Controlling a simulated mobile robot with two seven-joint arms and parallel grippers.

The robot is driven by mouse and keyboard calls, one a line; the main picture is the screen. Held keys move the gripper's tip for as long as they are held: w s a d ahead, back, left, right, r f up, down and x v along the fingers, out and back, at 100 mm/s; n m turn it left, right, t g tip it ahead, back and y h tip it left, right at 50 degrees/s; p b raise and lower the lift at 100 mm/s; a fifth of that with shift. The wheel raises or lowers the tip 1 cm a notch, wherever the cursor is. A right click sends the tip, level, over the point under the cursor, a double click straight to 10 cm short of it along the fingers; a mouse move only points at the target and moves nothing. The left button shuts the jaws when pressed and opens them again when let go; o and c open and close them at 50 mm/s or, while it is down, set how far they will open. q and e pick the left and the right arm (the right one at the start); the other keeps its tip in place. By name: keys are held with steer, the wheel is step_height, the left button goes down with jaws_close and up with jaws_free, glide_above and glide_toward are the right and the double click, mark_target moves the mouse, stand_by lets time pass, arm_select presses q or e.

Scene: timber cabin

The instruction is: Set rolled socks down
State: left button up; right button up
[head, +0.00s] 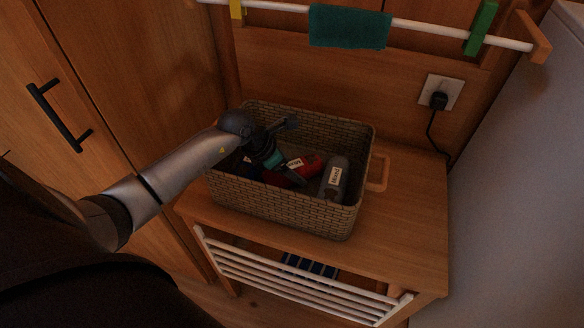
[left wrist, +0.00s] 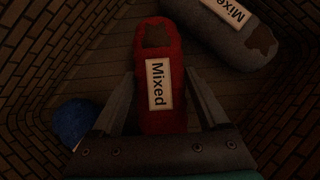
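A red rolled bundle with a white "Mixed" label (left wrist: 159,120) lies in the woven basket (head: 270,202). It also shows in the head view (head: 312,163). My left gripper (left wrist: 160,78) is inside the basket, above the red bundle. Its two fingers stand apart on either side of the bundle, with a narrow gap visible at the right finger, so it looks open. In the head view my left gripper (head: 283,150) partly hides the basket's contents. A grey rolled bundle (head: 334,180) with a similar label lies to the right. My right gripper is not in view.
A blue item (left wrist: 74,122) lies at the basket's left side. The basket stands on a wooden bench (head: 405,220) with free room to its right. A rail with a teal cloth (head: 349,27) hangs behind. A plug and cord (head: 438,100) are on the wall.

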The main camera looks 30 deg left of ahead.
arm_select(q)
steer(key=o, duration=0.3)
steer(key=shift+r, duration=0.2)
steer(key=p+v, duration=0.2)
steer(key=v, duration=0.9)
steer(key=shift+s+a+r+p, duration=0.15)
steer(key=shift+s+r+p, duration=0.05)
steer(key=shift+r+p, duration=0.15)
